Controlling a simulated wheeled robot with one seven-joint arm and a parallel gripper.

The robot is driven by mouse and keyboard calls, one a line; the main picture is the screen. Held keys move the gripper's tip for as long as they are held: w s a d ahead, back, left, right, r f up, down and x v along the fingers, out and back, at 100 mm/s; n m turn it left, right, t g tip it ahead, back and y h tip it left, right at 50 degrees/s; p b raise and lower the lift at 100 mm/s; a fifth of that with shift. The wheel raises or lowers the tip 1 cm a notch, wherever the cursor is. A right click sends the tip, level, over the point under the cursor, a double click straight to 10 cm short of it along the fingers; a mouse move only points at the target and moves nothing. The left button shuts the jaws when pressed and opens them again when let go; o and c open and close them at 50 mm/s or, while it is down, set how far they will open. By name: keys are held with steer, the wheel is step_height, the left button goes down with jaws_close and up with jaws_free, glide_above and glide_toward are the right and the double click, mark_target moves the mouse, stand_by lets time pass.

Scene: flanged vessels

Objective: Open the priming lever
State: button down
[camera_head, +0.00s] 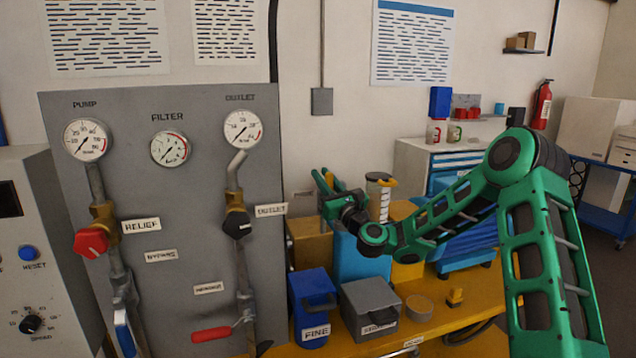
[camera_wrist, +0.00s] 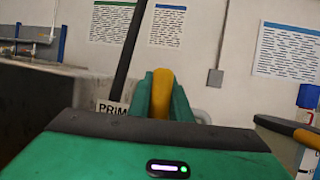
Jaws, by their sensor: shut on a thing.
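In the wrist view the priming lever shows as a yellow, round-ended handle (camera_wrist: 162,92) standing between the two green fingers of my gripper (camera_wrist: 161,100). The fingers are closed on its sides. A white label reading "PRIM…" (camera_wrist: 111,109) is just left of the fingers, partly cut off by them. The lever's lower part and pivot are hidden behind my gripper. In the head view my gripper (camera_head: 327,182) is at the right edge of the grey gauge panel (camera_head: 170,290), above the yellow bench, pointing away.
Below are a blue "FINE" bin (camera_head: 313,292) and a grey bin (camera_head: 370,305) on the yellow bench (camera_head: 440,335). The panel carries a red knob (camera_head: 91,241) and red-handled valve (camera_head: 211,335).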

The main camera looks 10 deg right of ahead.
steer(key=shift+w+d+m+h, duration=0.1)
steer(key=shift+d+m+h, duration=0.25)
steer(key=shift+m+h, duration=0.05)
steer(key=c, duration=1.6)
jaws_free()
steer(key=shift+v, duration=5.35)
